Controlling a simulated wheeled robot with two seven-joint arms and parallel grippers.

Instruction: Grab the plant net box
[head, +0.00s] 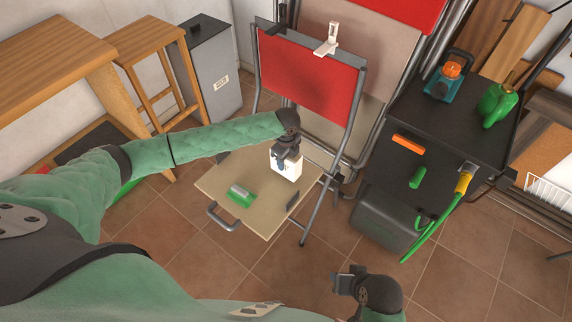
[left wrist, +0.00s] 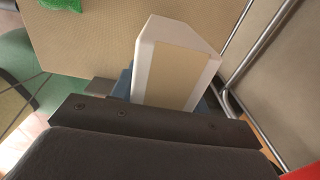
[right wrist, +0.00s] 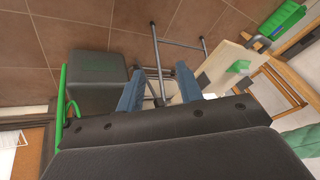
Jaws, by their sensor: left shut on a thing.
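A white box (head: 287,167) with a beige face is in the left gripper (head: 281,157), over the light tan chair seat (head: 226,192) in the head view. I take it to be the plant net box. In the left wrist view the box (left wrist: 176,70) stands between the blue fingers, which are mostly hidden behind it and the gripper body. I cannot tell whether its base touches the seat. My right gripper (head: 347,284) is low and away from the box. In the right wrist view its blue fingers (right wrist: 160,85) are apart with nothing held between them.
A green-and-white item (head: 240,195) and a small dark item (head: 293,201) lie on the seat. The red chair back (head: 308,82) stands behind. A black cart (head: 440,125) with a green can (head: 497,103) and green hose (head: 432,226) is right. Tiled floor is clear in front.

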